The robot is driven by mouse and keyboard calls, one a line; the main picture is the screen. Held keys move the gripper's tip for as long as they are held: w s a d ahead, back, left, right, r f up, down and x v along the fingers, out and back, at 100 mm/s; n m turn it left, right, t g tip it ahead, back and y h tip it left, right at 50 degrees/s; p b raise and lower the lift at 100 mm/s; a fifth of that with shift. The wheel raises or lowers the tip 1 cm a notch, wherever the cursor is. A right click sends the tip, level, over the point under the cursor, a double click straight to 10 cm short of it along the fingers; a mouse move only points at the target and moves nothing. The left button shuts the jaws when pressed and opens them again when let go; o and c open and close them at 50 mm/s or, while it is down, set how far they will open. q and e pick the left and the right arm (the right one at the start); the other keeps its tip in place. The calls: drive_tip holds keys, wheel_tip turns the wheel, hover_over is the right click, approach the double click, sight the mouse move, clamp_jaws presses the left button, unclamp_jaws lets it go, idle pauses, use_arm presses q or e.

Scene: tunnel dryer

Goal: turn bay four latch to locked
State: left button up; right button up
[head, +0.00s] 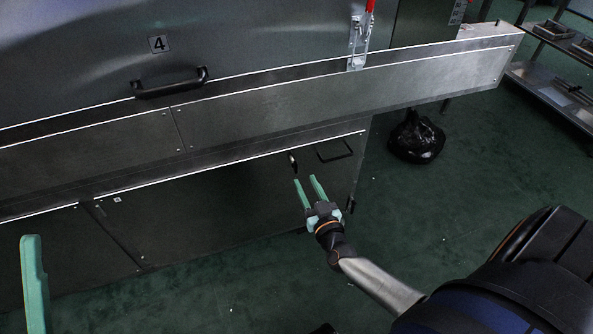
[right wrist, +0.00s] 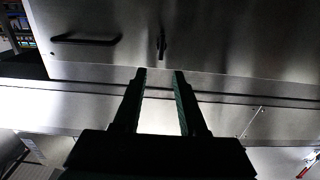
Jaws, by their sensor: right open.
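The door plate marked 4 (head: 158,44) is on the grey upper door in the head view. A metal latch with a red handle (head: 358,38) stands at this door's right side; the top of its handle is cut off by the frame. My right gripper (head: 305,180) is open and empty, well below the latch, in front of the lower panel. It also shows in the right wrist view (right wrist: 160,73), with nothing between its fingers. One green finger of my left gripper (head: 35,285) shows at the lower left edge; the rest is out of frame.
A black door handle (head: 170,82) sits below the 4. A ledge (head: 330,95) juts out between the red-handled latch and my right gripper. The lower panel has a small dark catch (head: 292,162) and handle (head: 335,151). A black bag (head: 416,138) lies on the floor.

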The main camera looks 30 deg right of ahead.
sight(297, 165)
drive_tip(key=b+x, duration=0.2)
drive_tip(key=x, duration=0.5)
drive_tip(key=shift+w, duration=0.2)
drive_tip(key=shift+c, duration=0.3)
clamp_jaws()
